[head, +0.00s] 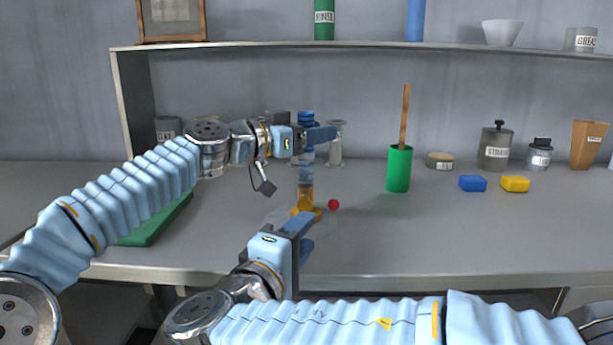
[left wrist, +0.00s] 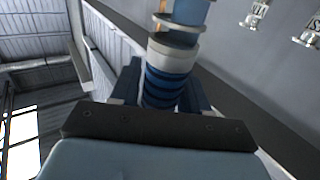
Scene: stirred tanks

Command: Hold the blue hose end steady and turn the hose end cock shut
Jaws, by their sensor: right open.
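The blue hose end (head: 306,117) stands upright above the bench, with a ribbed blue top and a grey-blue body below. My left gripper (head: 322,134) is at its ribbed part, with a finger on each side. In the left wrist view the blue ribs (left wrist: 165,86) sit between the fingers, and the gripper looks shut on them. The hose end cock is the orange part (head: 305,196) at the bottom, with a red ball (head: 333,204) to its right. My right gripper (head: 305,234) is open and empty, in front of and below the cock, apart from it.
A green cup (head: 399,170) with a wooden stick stands to the right. Blue (head: 473,183) and yellow (head: 515,184) blocks lie farther right. A green board (head: 160,222) lies at left, partly behind my left arm. A shelf (head: 400,46) runs above.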

